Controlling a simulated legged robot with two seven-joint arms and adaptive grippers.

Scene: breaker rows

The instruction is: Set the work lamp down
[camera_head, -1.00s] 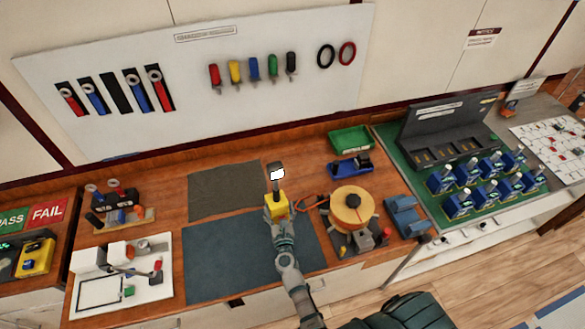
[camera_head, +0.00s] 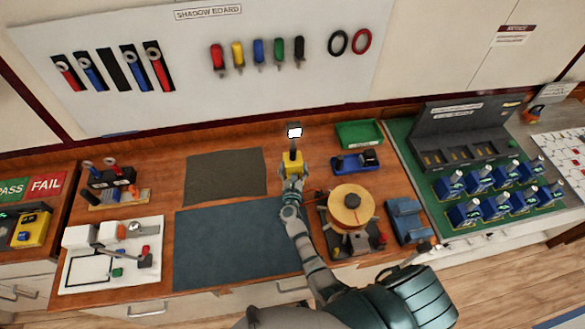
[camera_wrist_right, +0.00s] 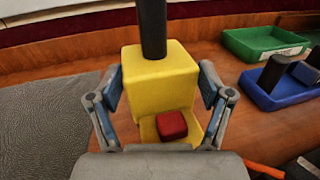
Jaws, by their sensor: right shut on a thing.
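The work lamp has a yellow block base (camera_head: 292,162), a dark post and a lit white head (camera_head: 294,132). In the right wrist view its yellow base (camera_wrist_right: 160,78) fills the middle, with a red button (camera_wrist_right: 171,125) on the near side and the black post rising upright. My right gripper (camera_head: 291,172) is shut on the yellow base, one finger on each side (camera_wrist_right: 160,105). The lamp is over the wooden bench, right of the grey mat. I cannot tell whether its underside touches the bench. My left gripper is not in view.
A grey mat (camera_head: 225,176) and a blue-grey mat (camera_head: 235,245) lie to the left. A green tray (camera_head: 359,134), a blue tool holder (camera_head: 355,163) and an orange reel (camera_head: 351,206) stand to the right. Bare wood shows around the lamp.

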